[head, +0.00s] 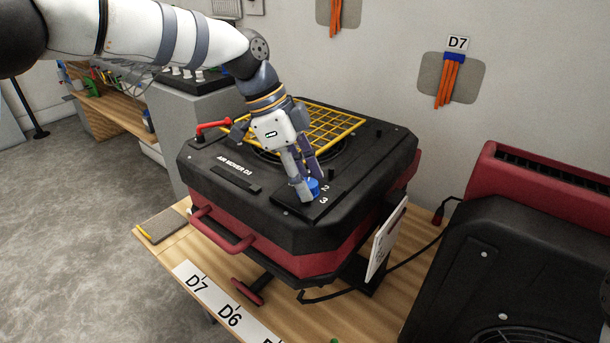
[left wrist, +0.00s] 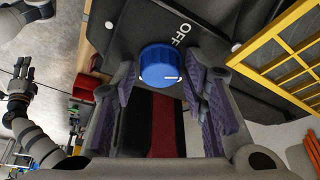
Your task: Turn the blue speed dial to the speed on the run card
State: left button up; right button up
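The blue speed dial (head: 313,187) sits on a black plate at the front corner of the black and red air mover (head: 235,168). The numbers 2 and 3 show beside it. In the left wrist view the dial (left wrist: 158,62) has a white pointer line towards the right, and OFF is printed above right. My left gripper (head: 307,188) is down at the dial, its fingers apart on either side; contact is unclear. A white card (head: 385,240), perhaps the run card, stands at the right, too oblique to read. My right gripper (left wrist: 19,80) shows small at the left wrist view's left edge.
A yellow grille (head: 325,125) stands raised over the air mover's top, with a red handle (head: 213,125) beside it. A second red and black machine (head: 520,250) stands at the right. A notepad with pencil (head: 161,226) lies on the wooden table (head: 178,255).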

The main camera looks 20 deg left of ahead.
pick_arm(q)
jog(key=v, duration=1.2)
